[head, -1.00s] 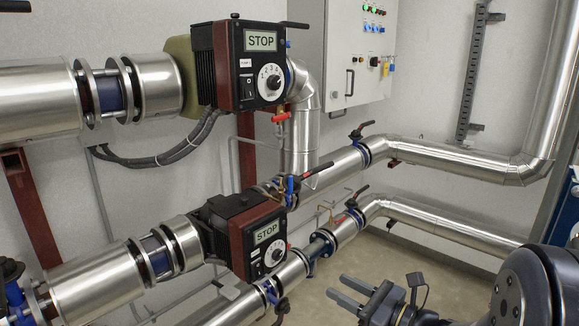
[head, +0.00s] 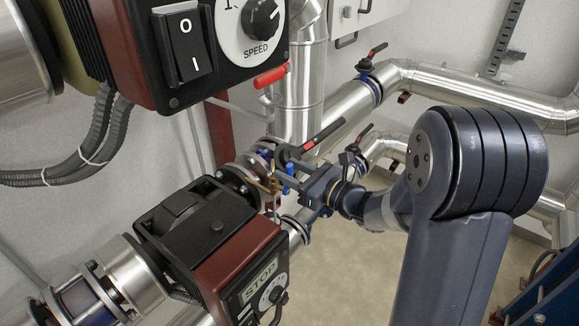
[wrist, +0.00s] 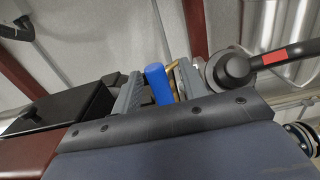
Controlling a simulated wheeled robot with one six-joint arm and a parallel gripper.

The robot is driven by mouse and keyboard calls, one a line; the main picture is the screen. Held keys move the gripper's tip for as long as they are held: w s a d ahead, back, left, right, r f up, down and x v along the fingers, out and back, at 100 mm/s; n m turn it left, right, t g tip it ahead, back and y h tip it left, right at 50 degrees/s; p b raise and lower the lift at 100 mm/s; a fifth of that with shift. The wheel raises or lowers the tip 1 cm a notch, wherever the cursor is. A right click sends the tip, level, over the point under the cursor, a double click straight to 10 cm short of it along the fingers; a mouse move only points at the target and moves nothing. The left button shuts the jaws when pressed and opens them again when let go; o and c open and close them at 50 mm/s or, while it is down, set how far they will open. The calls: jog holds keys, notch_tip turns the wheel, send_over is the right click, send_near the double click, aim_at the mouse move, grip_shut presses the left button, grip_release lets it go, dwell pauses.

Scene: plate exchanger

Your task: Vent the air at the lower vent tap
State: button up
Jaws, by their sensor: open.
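The lower vent tap has a blue handle (head: 289,171) and a thin brass part (head: 264,183), just behind the lower pump (head: 215,235). My gripper (head: 281,169) is at this tap, reaching in from the right. In the wrist view my gripper (wrist: 159,70) is open, with a grey finger on each side of the blue handle (wrist: 157,86). The handle stands between the fingers with a gap to the left one; contact with the right one is unclear. The brass part (wrist: 173,68) shows behind it. The tap's lower body is hidden by my gripper.
A black valve lever with a red mark (head: 323,138) is close above my gripper; it also shows in the wrist view (wrist: 275,57), right of the fingers. The upper pump (head: 215,45) and a red-handled tap (head: 271,77) hang above. Clear floor (head: 345,270) lies below.

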jog(key=shift+w+a, duration=0.2)
jog(key=shift+a, duration=0.1)
jog(key=shift+c, duration=0.2)
grip_shut()
dwell(0.3)
